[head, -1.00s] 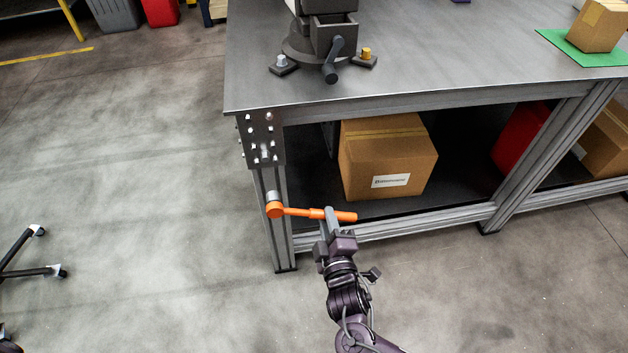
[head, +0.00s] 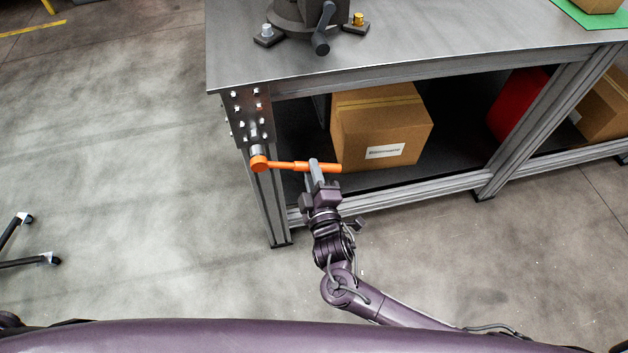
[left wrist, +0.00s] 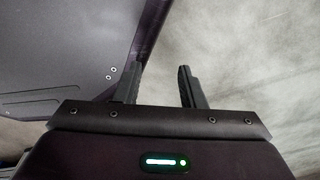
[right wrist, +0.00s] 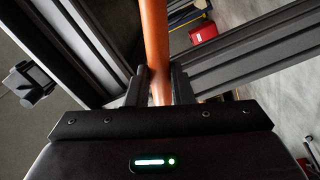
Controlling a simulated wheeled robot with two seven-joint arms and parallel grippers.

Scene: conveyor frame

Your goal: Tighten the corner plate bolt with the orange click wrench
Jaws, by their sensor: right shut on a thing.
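The orange click wrench (head: 290,166) lies roughly level across the front of the bench leg. Its head and grey socket (head: 258,153) are at the lower end of the corner plate (head: 250,105), by the lowest bolt (head: 254,133). I cannot tell whether the socket is seated on that bolt. My right gripper (head: 315,168) is shut on the wrench handle; the orange handle (right wrist: 155,45) passes between its fingers in the right wrist view. My left gripper (left wrist: 160,88) is open and empty over bare floor, seen only in the left wrist view.
The steel bench top (head: 400,45) carries a dark vise-like fixture (head: 310,15). A cardboard box (head: 380,125) and a red bin (head: 515,105) stand on the lower shelf behind the wrench. Floor left of the bench is clear, apart from dark caster legs (head: 25,240).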

